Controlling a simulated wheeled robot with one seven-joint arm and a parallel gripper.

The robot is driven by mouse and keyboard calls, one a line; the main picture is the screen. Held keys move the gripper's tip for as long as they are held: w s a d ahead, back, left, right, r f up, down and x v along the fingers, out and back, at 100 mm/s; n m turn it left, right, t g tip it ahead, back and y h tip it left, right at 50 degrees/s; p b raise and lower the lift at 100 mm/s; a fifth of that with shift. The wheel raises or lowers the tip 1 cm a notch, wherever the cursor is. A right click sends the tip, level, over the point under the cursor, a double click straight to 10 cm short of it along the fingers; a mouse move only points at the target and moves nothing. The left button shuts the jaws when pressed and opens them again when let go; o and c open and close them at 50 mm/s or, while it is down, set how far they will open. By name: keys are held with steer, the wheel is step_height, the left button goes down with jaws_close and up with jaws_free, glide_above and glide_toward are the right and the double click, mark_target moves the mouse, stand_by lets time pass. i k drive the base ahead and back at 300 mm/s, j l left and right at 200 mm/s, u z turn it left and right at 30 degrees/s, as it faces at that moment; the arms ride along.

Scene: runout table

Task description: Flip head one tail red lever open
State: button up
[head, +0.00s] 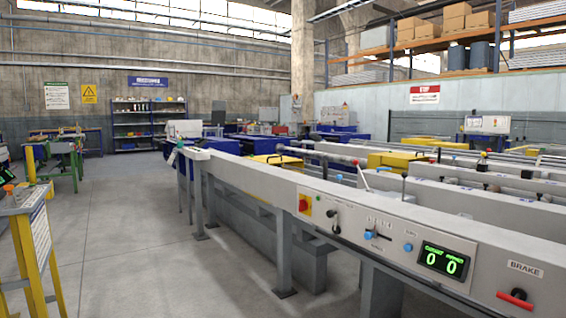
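A slim lever with a red upper part (361,176) stands tilted on top of the long grey beam (245,174), right of the middle of the head view. A red handle (515,299) sits under the BRAKE label (525,269) on the beam's near right end. Which of these, if either, is the head one tail red lever cannot be told from this view. My gripper is not in view.
The beam's front carries a red knob on a yellow plate (304,204), a black crank (333,221), blue knobs and a green counter display (444,261). A yellow stand (32,250) is at left. Grey floor (140,240) between them is open.

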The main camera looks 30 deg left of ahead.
mark_target(356, 162)
steer(key=u, duration=0.9)
steer(key=i+j+u, duration=0.2)
steer(key=i+j, duration=0.15)
steer(key=i, duration=0.55)
steer(key=i+j+u, duration=0.2)
steer(key=i, duration=0.7)
steer(key=i+j+u, duration=0.2)
steer(key=i, duration=0.75)
steer(key=l, duration=0.05)
